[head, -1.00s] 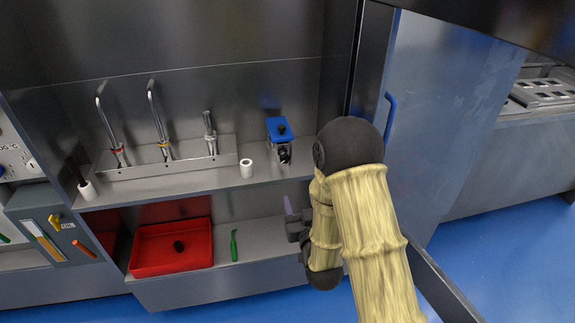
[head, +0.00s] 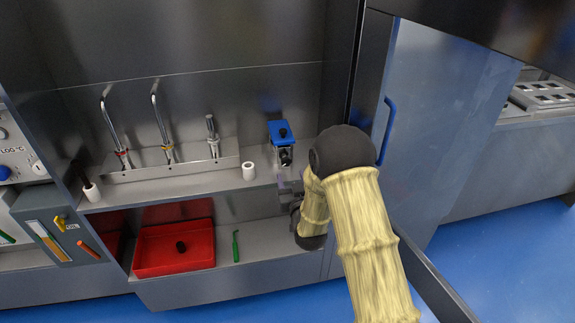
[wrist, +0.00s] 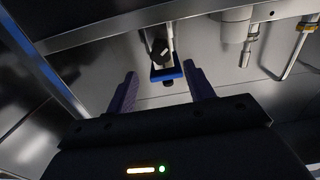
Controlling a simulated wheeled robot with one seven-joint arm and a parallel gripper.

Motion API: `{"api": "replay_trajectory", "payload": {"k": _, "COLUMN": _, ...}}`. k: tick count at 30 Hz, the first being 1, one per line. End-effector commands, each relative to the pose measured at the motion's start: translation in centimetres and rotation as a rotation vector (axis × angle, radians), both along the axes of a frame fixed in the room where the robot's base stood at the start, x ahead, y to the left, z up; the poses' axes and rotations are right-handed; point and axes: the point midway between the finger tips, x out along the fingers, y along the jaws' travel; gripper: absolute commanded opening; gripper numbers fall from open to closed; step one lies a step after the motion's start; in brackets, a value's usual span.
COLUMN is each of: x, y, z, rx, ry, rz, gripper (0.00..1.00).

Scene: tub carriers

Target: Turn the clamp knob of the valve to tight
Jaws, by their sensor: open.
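The valve, a small unit with a blue top plate (head: 280,133), stands on the upper shelf, just left of my arm. A black knob sits on its top and a dark knob (head: 286,159) faces out from its front. In the wrist view the valve appears upside down, with its blue plate (wrist: 166,73) and a black front knob (wrist: 158,49) bearing a pale mark. My gripper (wrist: 162,84) is open and empty, its two purple fingers on either side of the view of the valve, apart from it. In the head view my gripper (head: 290,188) is partly hidden by my arm.
Left of the valve stand a white cup (head: 248,171) and a metal rack (head: 170,170) with several metal taps. A red tray (head: 150,262) and a green tool (head: 236,246) lie on the lower shelf. A blue-handled door (head: 420,140) stands at right.

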Motion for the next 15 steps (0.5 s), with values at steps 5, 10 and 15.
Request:
{"api": "replay_trajectory", "payload": {"k": 5, "x": 2.6, "y": 0.8, "z": 0.1, "rx": 0.001, "ry": -0.002, "rz": 0.001, "gripper": 0.53}}
{"api": "replay_trajectory", "payload": {"k": 10, "x": 4.7, "y": 1.6, "z": 0.0, "rx": 0.0, "ry": -0.001, "rz": 0.003, "gripper": 0.53}}
{"api": "replay_trajectory", "payload": {"k": 15, "x": 5.9, "y": 2.0, "z": 0.0, "rx": -0.001, "ry": 0.001, "rz": 0.004, "gripper": 0.53}}
